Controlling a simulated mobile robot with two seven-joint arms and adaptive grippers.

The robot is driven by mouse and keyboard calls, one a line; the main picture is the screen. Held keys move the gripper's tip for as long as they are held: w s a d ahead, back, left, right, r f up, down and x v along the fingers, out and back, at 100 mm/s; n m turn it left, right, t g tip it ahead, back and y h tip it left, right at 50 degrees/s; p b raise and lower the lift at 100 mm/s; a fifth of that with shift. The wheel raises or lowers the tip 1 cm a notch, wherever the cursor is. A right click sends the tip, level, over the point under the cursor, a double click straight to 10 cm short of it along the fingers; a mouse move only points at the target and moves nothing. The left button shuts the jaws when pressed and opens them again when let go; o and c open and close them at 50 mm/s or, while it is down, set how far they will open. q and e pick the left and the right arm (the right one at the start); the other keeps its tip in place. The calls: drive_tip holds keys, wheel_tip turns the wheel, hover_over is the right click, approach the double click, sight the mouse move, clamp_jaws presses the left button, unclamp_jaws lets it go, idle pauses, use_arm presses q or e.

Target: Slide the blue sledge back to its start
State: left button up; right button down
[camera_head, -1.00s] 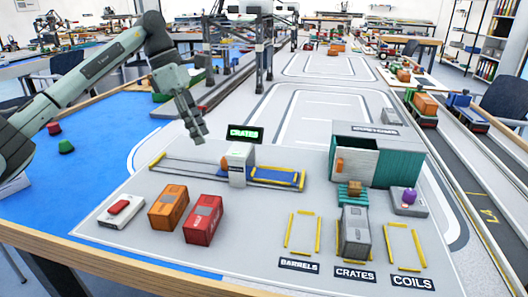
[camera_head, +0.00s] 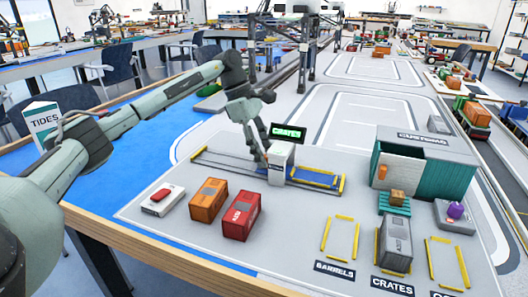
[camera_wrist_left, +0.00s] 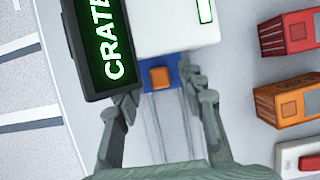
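The blue sledge (camera_head: 318,181) lies on its rail track, mostly to the right of the white scanner box (camera_head: 281,162) in the head view. In the left wrist view its blue end (camera_wrist_left: 174,66) shows beside the scanner box, with a small orange block (camera_wrist_left: 160,77) on it. My left gripper (camera_head: 262,160) is at the left side of the scanner box, low over the track. In the wrist view its two fingers (camera_wrist_left: 160,95) are apart, on either side of the blue end and orange block. I cannot tell whether they touch. My right gripper is out of view.
A lit CRATES sign (camera_head: 287,133) stands close behind the scanner box. Orange (camera_head: 208,200) and red (camera_head: 241,215) containers and a red-button box (camera_head: 162,201) stand in front. A teal-and-white shed (camera_head: 423,168) is to the right. The left track part (camera_head: 222,163) is clear.

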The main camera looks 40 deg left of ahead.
use_arm(q)
drive_tip(key=shift+c, duration=0.2)
clamp_jaws()
idle(0.5)
